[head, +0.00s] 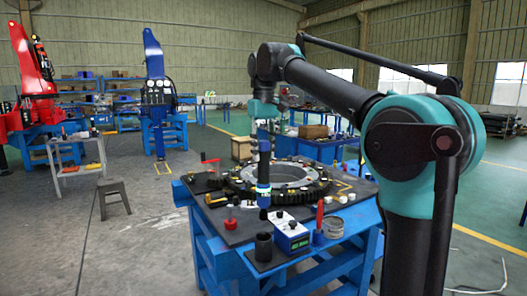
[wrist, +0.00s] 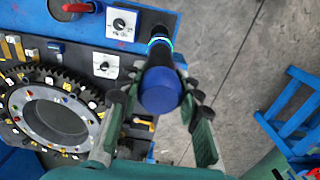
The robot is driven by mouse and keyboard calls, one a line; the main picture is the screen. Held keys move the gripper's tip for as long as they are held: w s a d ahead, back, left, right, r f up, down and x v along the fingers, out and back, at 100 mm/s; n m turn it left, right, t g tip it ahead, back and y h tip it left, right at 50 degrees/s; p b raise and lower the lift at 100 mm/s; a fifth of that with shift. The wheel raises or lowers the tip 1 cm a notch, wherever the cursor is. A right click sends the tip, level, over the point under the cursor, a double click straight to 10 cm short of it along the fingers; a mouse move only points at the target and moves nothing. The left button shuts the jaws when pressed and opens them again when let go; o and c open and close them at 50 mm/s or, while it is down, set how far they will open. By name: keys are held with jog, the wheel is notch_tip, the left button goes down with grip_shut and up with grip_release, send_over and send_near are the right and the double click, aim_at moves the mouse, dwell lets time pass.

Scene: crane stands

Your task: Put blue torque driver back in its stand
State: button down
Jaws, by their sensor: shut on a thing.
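The blue torque driver (head: 264,172) has a dark shaft and a lit cyan ring near its lower part. It hangs roughly upright over the workbench. My gripper (head: 264,124) is shut on its upper part. In the wrist view, the driver's round blue end (wrist: 160,92) lies between the dark finger pads of my gripper (wrist: 162,98), and its ring glows beyond. A black cylindrical holder on a dark base, seemingly the stand (head: 263,247), is at the bench's front edge. The driver's lower end appears just above it in the head view, with a gap; depth alignment is unclear.
A blue-and-white meter box (head: 291,237) stands right of the holder, then a red-handled tool (head: 320,214) upright in a blue holder. A small red cup (head: 231,224) is to the left. A large toothed ring (head: 240,188) fills the bench behind.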

aim_at(264, 181)
jog(key=shift+f, duration=0.1)
jog(key=shift+f, duration=2.95)
jog(key=shift+f, duration=4.45)
jog(key=c, duration=1)
grip_release()
jog(key=shift+f, duration=0.1)
jog(key=shift+r, duration=2.55)
